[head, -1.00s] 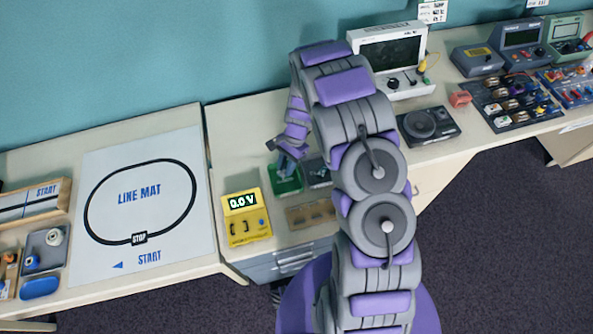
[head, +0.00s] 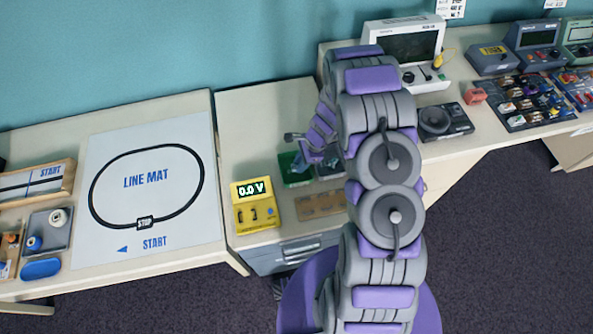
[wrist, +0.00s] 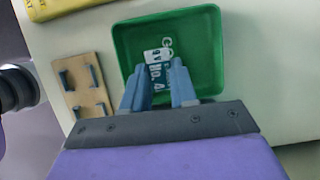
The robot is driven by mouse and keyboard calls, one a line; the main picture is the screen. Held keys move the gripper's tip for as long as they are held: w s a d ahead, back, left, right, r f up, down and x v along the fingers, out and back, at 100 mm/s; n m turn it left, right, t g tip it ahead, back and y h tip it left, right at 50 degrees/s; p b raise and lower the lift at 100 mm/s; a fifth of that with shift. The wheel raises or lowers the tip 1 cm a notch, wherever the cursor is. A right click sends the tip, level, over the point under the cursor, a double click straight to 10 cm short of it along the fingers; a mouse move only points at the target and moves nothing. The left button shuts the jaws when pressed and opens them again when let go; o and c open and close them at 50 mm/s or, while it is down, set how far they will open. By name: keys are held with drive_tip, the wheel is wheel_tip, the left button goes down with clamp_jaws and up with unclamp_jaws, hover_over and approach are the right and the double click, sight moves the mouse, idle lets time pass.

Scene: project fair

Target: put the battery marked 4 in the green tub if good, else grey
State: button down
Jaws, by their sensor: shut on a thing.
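The battery (wrist: 158,66), pale with "No. 4" lettering, is between the fingertips of my gripper (wrist: 157,74) in the wrist view. My gripper is shut on it, over the inside of the green tub (wrist: 208,25). How far the battery is above the tub floor, I cannot tell. White lettering on the tub floor is partly covered. In the head view the green tub (head: 296,179) stands under my gripper (head: 301,160), and the battery is too small to make out. The grey tub (head: 330,170) is just right of it, partly hidden by my arm. The yellow tester (head: 255,218) reads 0.0 V.
A wooden rack (head: 318,206) lies in front of the tubs; the wrist view shows it (wrist: 85,90) with dark upright clips. A line mat (head: 150,230) covers the left table. A black speaker-like device (head: 447,122) and bench instruments stand to the right.

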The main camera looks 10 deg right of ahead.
drive_tip(key=shift+a+f, duration=0.2)
drive_tip(key=shift+a, duration=0.4)
drive_tip(key=shift+d, duration=0.2)
drive_tip(key=c, duration=0.9)
unclamp_jaws()
drive_tip(key=d, duration=0.3)
drive_tip(key=shift+o, duration=0.5)
drive_tip(key=shift+a+r, duration=0.1)
drive_tip(key=shift+a, duration=1.35)
drive_tip(key=shift+d+f+p+v, duration=0.35)
drive_tip(key=shift+d+p+v, duration=0.8)
drive_tip(key=shift+v, duration=7.7)
drive_tip(key=s+a+r+n+g+h, duration=0.1)
drive_tip(key=s+a+r+n, duration=0.35)
drive_tip(key=s+r, duration=0.4)
drive_tip(key=s+a+r+n+h, duration=0.1)
drive_tip(key=s+a+r+n, duration=0.35)
drive_tip(key=s+r, duration=0.35)
drive_tip(key=s+r+n+h, duration=0.1)
drive_tip(key=s+n, duration=0.3)
drive_tip(key=s, duration=0.5)
drive_tip(key=s+r+n+h+b, duration=0.1)
drive_tip(key=s+r+n, duration=0.3)
drive_tip(key=s, duration=0.4)
drive_tip(key=shift+s+r+n+g, duration=0.2)
drive_tip(key=shift+s+n+g, duration=0.2)
drive_tip(key=shift+n, duration=0.1)
